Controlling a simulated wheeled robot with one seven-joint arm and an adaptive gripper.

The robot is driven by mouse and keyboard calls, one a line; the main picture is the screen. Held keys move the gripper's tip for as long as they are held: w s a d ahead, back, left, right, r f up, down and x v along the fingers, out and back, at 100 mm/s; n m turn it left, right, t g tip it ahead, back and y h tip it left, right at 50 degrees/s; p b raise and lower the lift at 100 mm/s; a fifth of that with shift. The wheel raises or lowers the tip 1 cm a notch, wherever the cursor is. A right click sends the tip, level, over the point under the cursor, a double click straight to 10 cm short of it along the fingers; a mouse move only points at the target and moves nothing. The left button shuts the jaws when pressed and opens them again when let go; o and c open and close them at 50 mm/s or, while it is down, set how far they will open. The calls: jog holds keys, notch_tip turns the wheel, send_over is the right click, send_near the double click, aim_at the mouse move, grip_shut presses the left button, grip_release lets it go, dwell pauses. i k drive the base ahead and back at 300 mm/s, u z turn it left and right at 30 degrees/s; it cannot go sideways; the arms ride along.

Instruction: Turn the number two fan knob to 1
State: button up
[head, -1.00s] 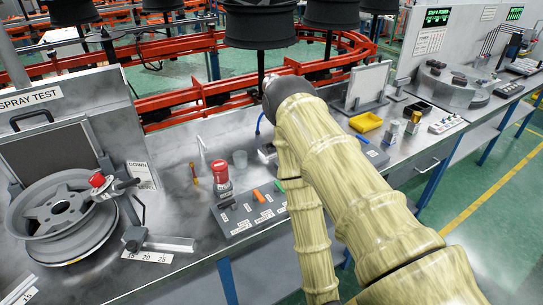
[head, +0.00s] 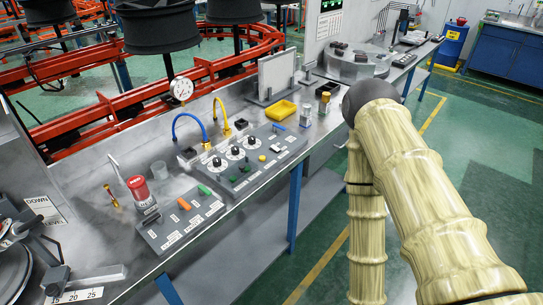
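A grey control panel (head: 226,188) sits on the metal bench near the middle of the head view. Three dark knobs on white round dials stand in a row on it: a left knob (head: 217,161), a middle knob (head: 234,151) and a right knob (head: 250,141). Their labels and pointer settings are too small to read, so I cannot tell which is the number two fan knob. My arm, in a pale wood-like cover, is at the right, apart from the panel. My gripper does not show.
A neighbouring switch box (head: 180,222) has green and orange switches. Behind the panel are a blue hose (head: 188,118), a yellow hose (head: 216,104) and a gauge (head: 181,89). Dark wheels hang above.

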aim_at(252, 139)
jog(key=z, duration=0.2)
jog(key=k, duration=0.4)
jog(key=u, duration=1.15)
jog(key=i, duration=0.9)
jog(key=z, duration=0.5)
